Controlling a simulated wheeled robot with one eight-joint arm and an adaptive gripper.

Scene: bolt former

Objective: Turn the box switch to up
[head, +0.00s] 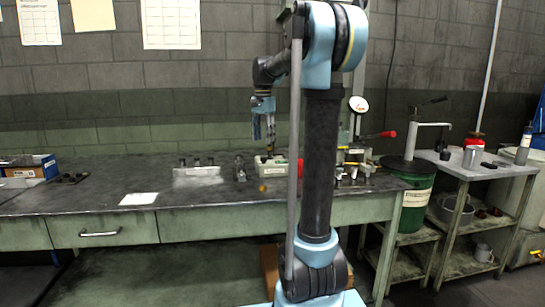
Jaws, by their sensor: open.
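My gripper (264,138) hangs above the back of the dark workbench, fingers pointing down. It is open and empty, though the gap between its fingers is hard to make out. Below it on the bench is a small pale green box (268,169), partly hidden by my arm. A box with a white label (355,154) stands right of my arm, with a red-tipped lever (386,134) above it. I cannot tell which of these is the box switch or how a switch is set. My gripper is apart from the bench things.
The workbench (105,182) holds a grey rack with dark pieces (197,171), a white sheet (138,199) and a blue bin (45,166). A green drum (415,205) and a metal side table (490,168) stand right. The bench's front left is mostly clear.

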